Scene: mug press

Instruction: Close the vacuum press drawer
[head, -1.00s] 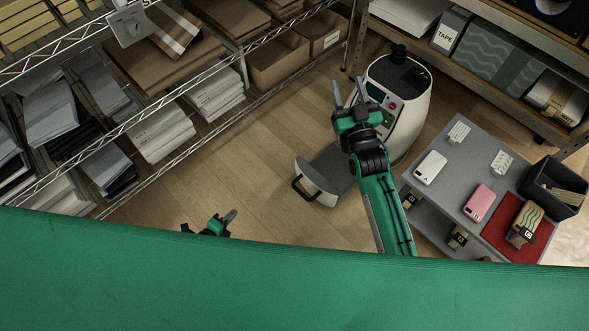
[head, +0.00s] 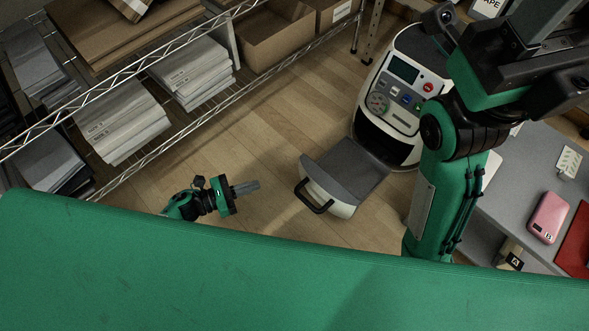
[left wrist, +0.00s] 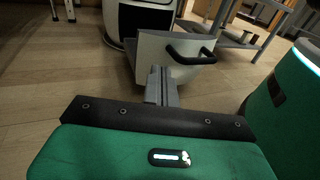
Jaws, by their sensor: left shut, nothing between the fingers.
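The vacuum press (head: 402,92) is a white and black machine with a control panel, standing on the floor. Its drawer (head: 347,167) is pulled out, with a grey top, white front and black handle (head: 314,199). My left gripper (head: 252,187) is shut and empty, to the left of the drawer front and apart from it in the head view. In the left wrist view, its closed fingers (left wrist: 160,84) point toward the white drawer front (left wrist: 153,52); contact cannot be told. My right gripper (head: 550,35) is raised at the upper right, large and partly cut off; its jaw state is unclear.
A wire shelf (head: 150,75) with paper stacks and boxes runs along the left. Bare wood floor (head: 265,140) lies between shelf and press.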

